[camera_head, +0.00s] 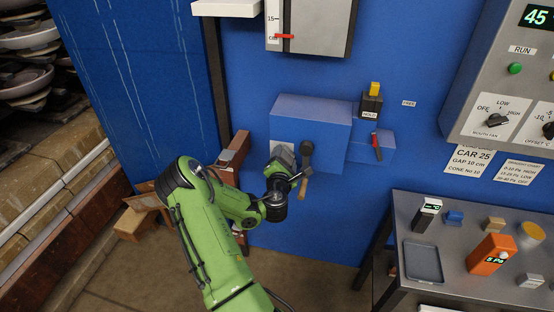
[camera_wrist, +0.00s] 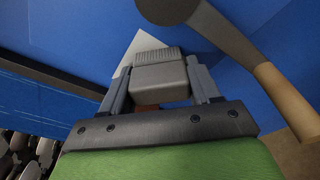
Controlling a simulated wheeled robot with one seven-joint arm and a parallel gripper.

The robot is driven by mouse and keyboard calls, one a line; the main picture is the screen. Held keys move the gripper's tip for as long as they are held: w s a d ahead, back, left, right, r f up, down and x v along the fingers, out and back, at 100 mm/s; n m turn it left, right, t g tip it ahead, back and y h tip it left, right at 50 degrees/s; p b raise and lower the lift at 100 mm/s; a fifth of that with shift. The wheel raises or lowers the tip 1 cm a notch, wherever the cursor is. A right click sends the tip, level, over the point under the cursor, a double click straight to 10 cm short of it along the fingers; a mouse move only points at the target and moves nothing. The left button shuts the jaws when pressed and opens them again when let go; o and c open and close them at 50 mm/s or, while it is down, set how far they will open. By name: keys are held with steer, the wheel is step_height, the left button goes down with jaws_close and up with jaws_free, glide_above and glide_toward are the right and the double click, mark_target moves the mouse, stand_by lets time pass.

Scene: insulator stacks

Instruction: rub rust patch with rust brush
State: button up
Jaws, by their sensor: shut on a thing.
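My gripper (camera_head: 284,166) is shut on a grey block with a ridged far edge, which I take to be the rust brush (camera_wrist: 160,76). A bit of brown shows under the block between the fingers. The brush is at the front of the blue box (camera_head: 318,112), over a pale plate (camera_head: 287,147) that also shows behind it in the wrist view (camera_wrist: 145,42). I cannot tell whether the brush touches the plate. No rust patch can be made out; the brush and gripper cover part of the plate.
A dark round-headed lever with a wooden handle (camera_head: 302,188) hangs close to the right of my gripper; it also shows in the wrist view (camera_wrist: 285,98). A brown beam (camera_head: 232,152) stands to the left. A grey table (camera_head: 465,228) with several small items is at the right.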

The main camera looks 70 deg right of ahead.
steer(key=shift+s+d, duration=0.15)
steer(key=shift+s, duration=0.85)
steer(key=shift+b, duration=0.3)
steer(key=shift+a+f+b, duration=0.2)
steer(key=shift+a+b, duration=0.15)
steer(key=shift+b, duration=0.2)
steer(key=b+v, duration=0.4)
steer(key=v, duration=0.1)
steer(key=shift+w+a+b, duration=0.2)
steer(key=shift+w+b, duration=0.05)
steer(key=shift+b, duration=0.15)
steer(key=shift+w+f, duration=0.1)
